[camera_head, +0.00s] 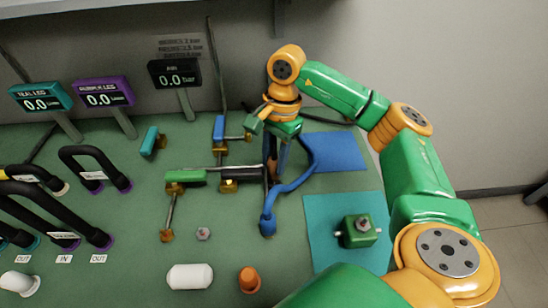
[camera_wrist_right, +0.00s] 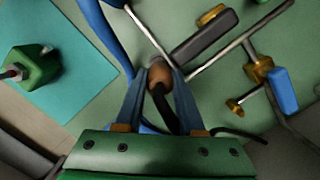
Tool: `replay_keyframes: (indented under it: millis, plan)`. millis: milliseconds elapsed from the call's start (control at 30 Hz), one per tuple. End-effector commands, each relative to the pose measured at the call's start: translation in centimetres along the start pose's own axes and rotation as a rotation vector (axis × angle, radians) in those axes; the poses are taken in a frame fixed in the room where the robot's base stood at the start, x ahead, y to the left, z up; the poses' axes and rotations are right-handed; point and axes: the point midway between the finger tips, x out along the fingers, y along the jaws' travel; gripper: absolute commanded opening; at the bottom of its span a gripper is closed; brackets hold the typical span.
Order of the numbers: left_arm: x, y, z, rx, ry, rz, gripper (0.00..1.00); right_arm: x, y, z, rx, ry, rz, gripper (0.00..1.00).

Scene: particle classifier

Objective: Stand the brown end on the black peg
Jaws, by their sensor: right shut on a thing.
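My right gripper (camera_wrist_right: 158,88) points down over the table, its blue fingers shut on the brown end (camera_wrist_right: 160,73) of a black hose (camera_wrist_right: 161,106). The hose bends away between the fingers, towards the palm. In the head view, the right gripper (camera_head: 277,160) is behind the black-handled valve, and the brown end is mostly hidden between the fingers. A greyish round tip (camera_wrist_right: 155,60) shows just past the brown end in the wrist view. I cannot tell whether it is the black peg or whether the two touch. My left gripper is not in view.
A blue hose (camera_head: 288,190) curves close beside the right gripper. Valves with a black handle (camera_head: 243,173), green handle (camera_head: 188,177) and blue handle (camera_head: 219,128) stand nearby on thin pipes. A green block (camera_head: 356,240) sits on a teal mat (camera_head: 320,210) at right.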

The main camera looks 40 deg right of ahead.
Motion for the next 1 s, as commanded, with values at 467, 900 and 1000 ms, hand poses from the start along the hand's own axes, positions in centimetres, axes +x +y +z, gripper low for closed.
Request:
replay_keyframes:
  millis: [467, 900, 1000]
  plan:
    - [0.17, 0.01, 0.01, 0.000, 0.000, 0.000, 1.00, 0.22, 0.00, -0.03, 0.000, 0.000, 0.000, 0.00]
    - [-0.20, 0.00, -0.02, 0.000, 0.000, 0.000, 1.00, -0.12, 0.01, 0.03, 0.000, 0.000, 0.000, 0.00]
    - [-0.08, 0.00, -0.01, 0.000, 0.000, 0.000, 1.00, -0.01, 0.00, 0.01, 0.000, 0.000, 0.000, 0.00]
